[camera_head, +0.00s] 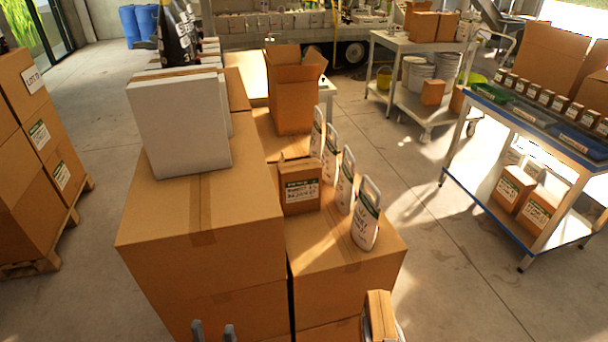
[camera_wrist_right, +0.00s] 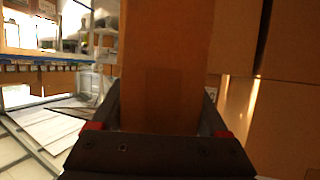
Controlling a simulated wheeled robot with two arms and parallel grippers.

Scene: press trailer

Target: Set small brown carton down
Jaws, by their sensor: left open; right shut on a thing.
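The small brown carton (camera_head: 379,314) is at the bottom edge of the head view, in front of the stacked boxes. My right gripper (camera_head: 384,330) is shut on it. In the right wrist view the carton (camera_wrist_right: 166,70) stands upright between the fingers of my right gripper (camera_wrist_right: 160,128) and fills the middle. My left gripper (camera_head: 214,330) is open and empty at the bottom of the head view, before the large left box. Whether the carton touches anything below is hidden.
Large cartons (camera_head: 200,235) form a stack ahead. On the lower right stack (camera_head: 340,255) stand a small labelled box (camera_head: 299,187) and several white bottles (camera_head: 365,215). A white box (camera_head: 180,125) stands at left. A blue-edged table (camera_head: 530,127) is at right, with free floor (camera_head: 440,250) between.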

